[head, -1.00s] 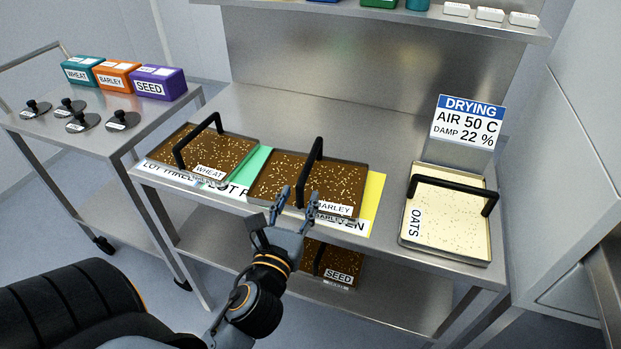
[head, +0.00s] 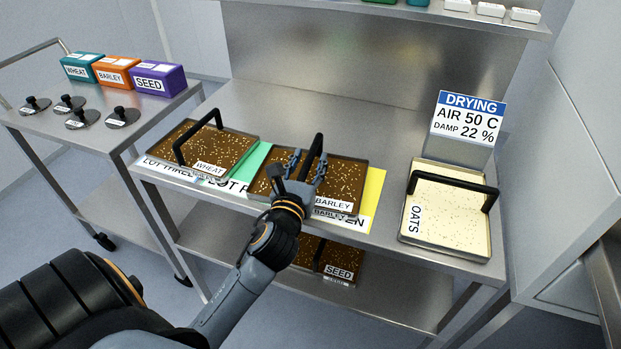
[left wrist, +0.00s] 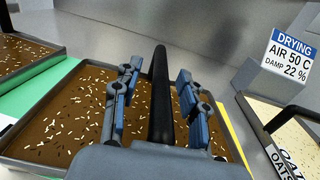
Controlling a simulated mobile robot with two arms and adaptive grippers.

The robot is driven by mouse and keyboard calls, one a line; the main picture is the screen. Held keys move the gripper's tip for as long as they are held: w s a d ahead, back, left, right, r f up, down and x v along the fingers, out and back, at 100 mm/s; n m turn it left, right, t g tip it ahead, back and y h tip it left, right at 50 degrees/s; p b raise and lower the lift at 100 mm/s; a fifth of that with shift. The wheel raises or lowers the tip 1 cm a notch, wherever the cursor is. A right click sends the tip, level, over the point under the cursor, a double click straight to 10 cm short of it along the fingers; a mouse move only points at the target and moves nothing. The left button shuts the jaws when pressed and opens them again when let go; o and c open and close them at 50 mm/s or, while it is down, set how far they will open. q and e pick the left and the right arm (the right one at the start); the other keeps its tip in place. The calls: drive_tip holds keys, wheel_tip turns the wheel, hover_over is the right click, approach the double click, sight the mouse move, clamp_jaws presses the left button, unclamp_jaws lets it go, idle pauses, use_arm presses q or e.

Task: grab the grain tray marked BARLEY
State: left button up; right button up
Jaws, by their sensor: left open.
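The BARLEY tray (head: 345,183) is a dark tray of brown grain with pale flecks, lying on the steel table in the head view. Its black bar handle (left wrist: 161,95) runs away from me across the middle of the tray in the left wrist view. My left gripper (head: 307,163) is over the tray, open, with one finger on each side of the handle. The fingers look apart from the handle. The gripper hides part of the tray and of the handle's near end. My right gripper is not in view.
The WHEAT tray (head: 236,152) lies close on the left. The OATS tray (head: 447,235) lies on the right, before the DRYING sign (head: 464,128). A SEED tray (head: 340,262) is on the shelf below. The table behind the trays is clear.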

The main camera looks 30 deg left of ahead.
use_arm(q)
clamp_jaws()
drive_tip(key=shift+r, duration=0.2)
